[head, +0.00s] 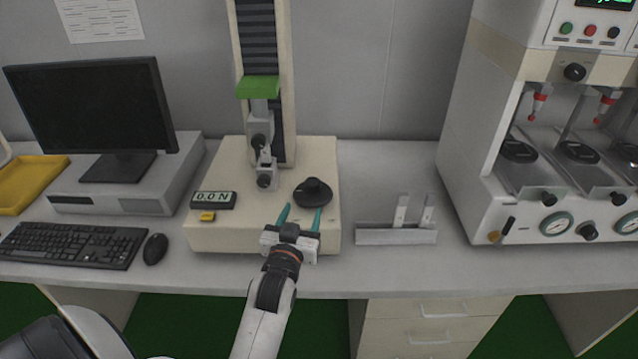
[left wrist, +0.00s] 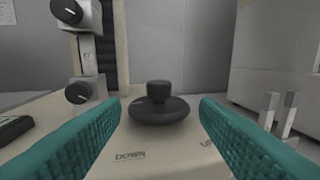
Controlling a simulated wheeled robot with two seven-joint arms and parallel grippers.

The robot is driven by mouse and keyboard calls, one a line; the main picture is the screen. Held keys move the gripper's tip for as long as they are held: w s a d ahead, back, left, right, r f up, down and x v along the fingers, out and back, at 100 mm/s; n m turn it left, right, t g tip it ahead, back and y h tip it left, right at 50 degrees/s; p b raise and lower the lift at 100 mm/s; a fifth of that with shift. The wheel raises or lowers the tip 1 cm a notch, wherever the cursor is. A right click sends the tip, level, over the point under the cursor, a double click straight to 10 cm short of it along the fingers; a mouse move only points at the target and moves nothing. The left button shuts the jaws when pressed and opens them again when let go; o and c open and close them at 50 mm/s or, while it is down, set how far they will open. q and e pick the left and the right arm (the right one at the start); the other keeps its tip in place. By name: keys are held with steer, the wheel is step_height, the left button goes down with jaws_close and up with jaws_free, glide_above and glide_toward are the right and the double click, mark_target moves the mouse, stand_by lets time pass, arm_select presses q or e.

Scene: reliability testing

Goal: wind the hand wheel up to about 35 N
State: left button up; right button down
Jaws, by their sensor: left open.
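The black hand wheel (head: 313,192) with its upright knob sits on the right of the cream test stand's base (head: 262,235). It also shows in the left wrist view (left wrist: 159,110), centred beyond the fingertips, with "DOWN" lettering in front of it. The force display (head: 213,200) at the base's left reads 0.0 N. My left gripper (head: 302,217) is open, its teal fingers pointing at the wheel from the front. In the left wrist view the fingers stand apart on either side, and nothing is between their pads. My right gripper is not in view.
The stand's column (head: 265,60) carries a green crosshead (head: 258,87) and grips with black knobs (head: 264,180). A grey holder (head: 396,235) with two upright pieces stands to the right. A mouse (head: 155,249), keyboard (head: 70,245) and monitor (head: 92,105) are left; a large tester (head: 480,130) stands far right.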

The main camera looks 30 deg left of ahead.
mark_target(311, 186)
arm_select(q)
steer(key=p+x, duration=0.1)
steer(key=x, duration=1.1)
steer(key=shift+a+r, duration=0.15)
steer(key=shift+r, duration=0.05)
steer(key=shift+c, duration=0.6)
steer(key=c, duration=0.9)
